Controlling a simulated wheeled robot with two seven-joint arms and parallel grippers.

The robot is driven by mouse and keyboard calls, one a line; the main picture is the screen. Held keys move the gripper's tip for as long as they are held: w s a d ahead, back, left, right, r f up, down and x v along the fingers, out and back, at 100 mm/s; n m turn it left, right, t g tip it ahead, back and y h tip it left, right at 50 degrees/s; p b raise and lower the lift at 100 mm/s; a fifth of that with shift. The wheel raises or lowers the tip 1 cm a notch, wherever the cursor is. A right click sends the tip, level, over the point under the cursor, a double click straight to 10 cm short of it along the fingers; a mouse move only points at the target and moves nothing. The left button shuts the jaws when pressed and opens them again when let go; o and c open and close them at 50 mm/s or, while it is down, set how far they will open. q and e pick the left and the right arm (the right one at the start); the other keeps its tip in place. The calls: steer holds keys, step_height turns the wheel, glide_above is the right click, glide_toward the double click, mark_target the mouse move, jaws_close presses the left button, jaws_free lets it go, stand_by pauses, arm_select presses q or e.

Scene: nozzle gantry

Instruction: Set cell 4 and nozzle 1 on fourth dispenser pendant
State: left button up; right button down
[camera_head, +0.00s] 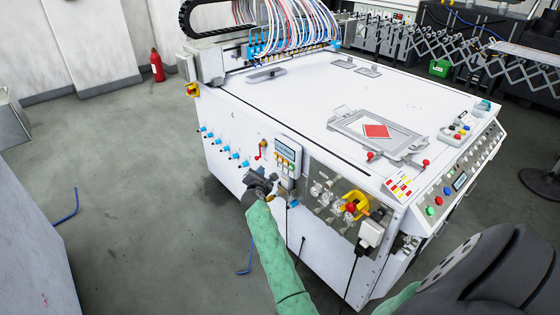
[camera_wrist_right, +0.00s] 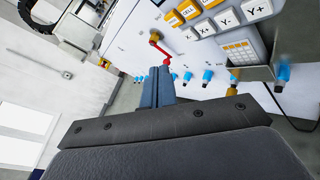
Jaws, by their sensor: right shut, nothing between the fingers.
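The dispenser pendant (camera_head: 288,152) hangs on the front face of the white machine, with a small screen and yellow and white keys. In the right wrist view the pendant (camera_wrist_right: 215,22) is at the upper right, cut off by the frame top. The screen reading is too small to tell. My right gripper (camera_head: 264,184) is just left of the pendant's lower part. Its fingers (camera_wrist_right: 157,88) are together and empty, apart from the keys in the wrist view. My left gripper is out of view.
A red crank handle (camera_wrist_right: 160,48) and a row of blue fittings (camera_head: 227,152) line the machine front. A red and yellow stop switch (camera_head: 354,205) and plugged cables are right of the pendant. The grey floor (camera_head: 130,190) at left is mostly clear.

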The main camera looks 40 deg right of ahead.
mark_target(281, 159)
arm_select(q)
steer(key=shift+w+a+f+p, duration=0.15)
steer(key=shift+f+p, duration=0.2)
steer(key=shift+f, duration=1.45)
arm_select(e)
steer(key=d, duration=0.7)
steer(key=shift+w, duration=0.25)
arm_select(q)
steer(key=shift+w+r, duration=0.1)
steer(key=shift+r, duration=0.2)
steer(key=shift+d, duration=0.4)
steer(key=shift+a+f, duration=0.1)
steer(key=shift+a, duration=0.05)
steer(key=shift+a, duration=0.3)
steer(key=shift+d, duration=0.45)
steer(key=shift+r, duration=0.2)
arm_select(e)
steer(key=shift+d, duration=0.15)
